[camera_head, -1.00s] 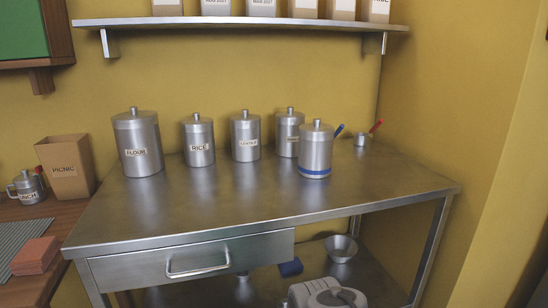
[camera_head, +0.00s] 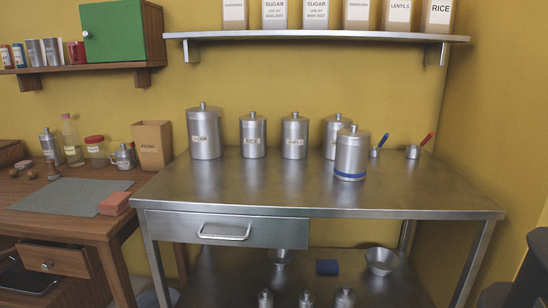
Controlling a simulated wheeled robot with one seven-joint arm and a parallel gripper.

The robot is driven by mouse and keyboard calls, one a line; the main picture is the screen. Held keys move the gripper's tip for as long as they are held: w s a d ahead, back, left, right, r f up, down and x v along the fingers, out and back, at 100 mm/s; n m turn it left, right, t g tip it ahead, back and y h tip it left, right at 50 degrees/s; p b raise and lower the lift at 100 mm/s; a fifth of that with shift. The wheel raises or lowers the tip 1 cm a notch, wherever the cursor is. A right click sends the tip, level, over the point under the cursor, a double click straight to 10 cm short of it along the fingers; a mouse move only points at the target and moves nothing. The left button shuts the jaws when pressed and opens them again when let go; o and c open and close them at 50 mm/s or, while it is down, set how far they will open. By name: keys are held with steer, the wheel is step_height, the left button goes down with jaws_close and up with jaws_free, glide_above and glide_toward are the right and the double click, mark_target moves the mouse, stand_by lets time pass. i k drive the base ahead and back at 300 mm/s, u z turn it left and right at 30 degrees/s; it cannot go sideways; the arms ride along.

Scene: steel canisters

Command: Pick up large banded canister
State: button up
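The large banded canister (camera_head: 351,155) is a steel cylinder with a knobbed lid and a blue band near its base. It stands upright on the steel table (camera_head: 270,190), right of centre and nearer the front than the other canisters. It partly covers a labelled canister (camera_head: 331,137) behind it. Three more labelled canisters stand in a row to the left: a large one (camera_head: 204,135), a smaller one (camera_head: 252,137) and another (camera_head: 294,138). None of them has a blue band. My gripper is not in view.
Blue-handled (camera_head: 378,148) and red-handled (camera_head: 415,150) cups stand behind right. A shelf (camera_head: 320,38) with paper bags hangs above. The table front is clear above a shut drawer (camera_head: 225,230). A wooden counter (camera_head: 60,220) stands left, its drawer (camera_head: 50,262) pulled open.

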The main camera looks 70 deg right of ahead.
mark_target(351, 159)
steer(key=u, duration=0.35)
steer(key=k, duration=1.5)
steer(key=z, duration=0.45)
